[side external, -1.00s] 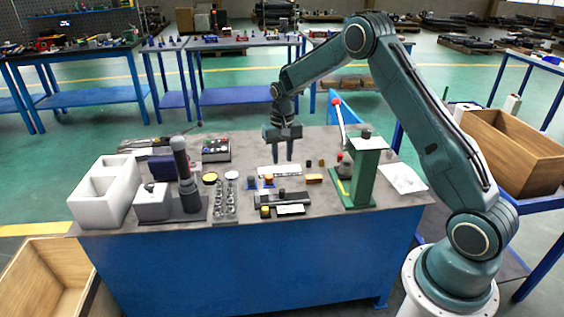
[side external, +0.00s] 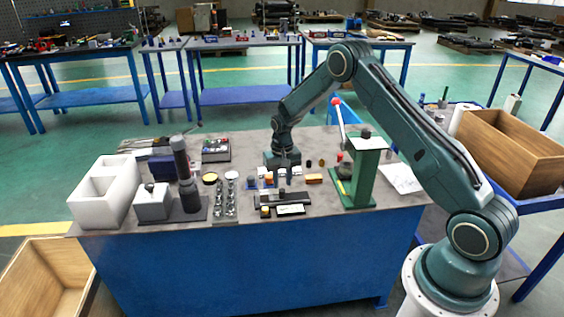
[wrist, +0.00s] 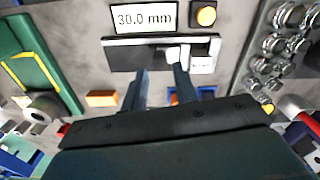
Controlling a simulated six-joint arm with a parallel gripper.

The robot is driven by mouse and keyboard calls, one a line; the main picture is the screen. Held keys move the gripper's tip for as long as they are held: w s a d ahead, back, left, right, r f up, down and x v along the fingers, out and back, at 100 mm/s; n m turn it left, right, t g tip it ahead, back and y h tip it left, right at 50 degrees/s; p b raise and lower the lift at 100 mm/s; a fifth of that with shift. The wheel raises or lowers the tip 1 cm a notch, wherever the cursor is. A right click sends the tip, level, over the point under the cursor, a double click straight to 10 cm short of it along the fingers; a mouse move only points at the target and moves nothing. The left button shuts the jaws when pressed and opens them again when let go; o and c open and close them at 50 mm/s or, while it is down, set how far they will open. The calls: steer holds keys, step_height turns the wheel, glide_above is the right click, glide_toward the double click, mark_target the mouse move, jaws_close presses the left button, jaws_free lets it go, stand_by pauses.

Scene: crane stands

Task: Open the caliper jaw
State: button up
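The caliper is a dark flat bar (wrist: 128,57) with light jaw pieces (wrist: 203,56) at its right end in the wrist view. It lies on the table near the front edge in the side view (side external: 270,198). A white readout (wrist: 146,18) beside it shows 30.0 mm. My gripper (wrist: 160,72) is open, its two fingers apart with nothing seen between them. It points down, low over the table just behind the caliper (side external: 284,179). In the wrist view, the right fingertip is close to a small pale jaw piece; I cannot tell whether they touch.
A yellow button (wrist: 206,16) sits beside the readout. An orange block (wrist: 102,98) lies left of the fingers in the wrist view. A green press (side external: 362,175) stands to the right, and a rack of metal pieces (side external: 225,200) to the left.

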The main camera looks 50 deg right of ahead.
mark_target(283, 190)
steer(key=shift+f, duration=2.15)
steer(key=shift+c, duration=0.2)
steer(key=shift+d, duration=0.1)
jaws_close()
